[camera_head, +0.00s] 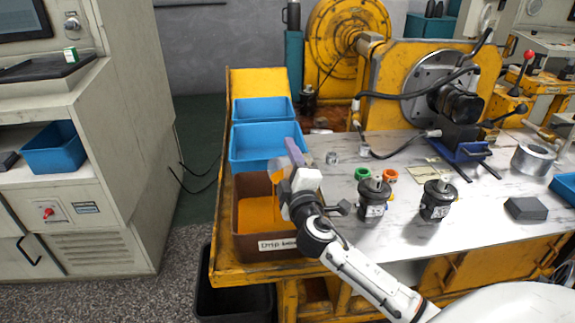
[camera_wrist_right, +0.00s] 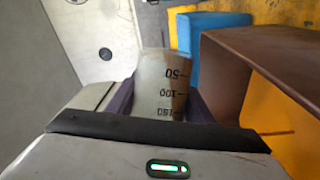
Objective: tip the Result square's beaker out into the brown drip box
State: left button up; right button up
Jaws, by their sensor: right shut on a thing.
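In the right wrist view the gripper's purple fingers (camera_wrist_right: 162,108) are shut on a translucent grey beaker (camera_wrist_right: 160,72) with the marks 50, 100 and 150. The brown box (camera_wrist_right: 228,62) shows close beside the beaker, to its right. In the head view the gripper hides most of the beaker, so its tilt and contents cannot be told. My left gripper is in neither view.
Blue bins (camera_head: 265,150) stand behind the drip box. Two black motors (camera_head: 374,198) stand to its right, with orange and green rings behind. A small clear vessel (camera_head: 333,157) and pale squares (camera_head: 423,173) lie farther back. A grey block (camera_head: 526,208) is at the right.

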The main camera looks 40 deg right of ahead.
jog(key=shift+a+r+n+t+b, duration=0.1)
jog(key=shift+r+n+t+b, duration=0.15)
jog(key=shift+n, duration=0.25)
jog(key=shift+a+r+n+t+b, duration=0.25)
jog(key=shift+r+n+t+b, duration=0.15)
jog(key=shift+n, duration=0.3)
jog(key=shift+a+r+n+t+b, duration=0.25)
jog(key=shift+n+b, duration=0.15)
jog(key=shift+n, duration=0.3)
dwell(1.8)
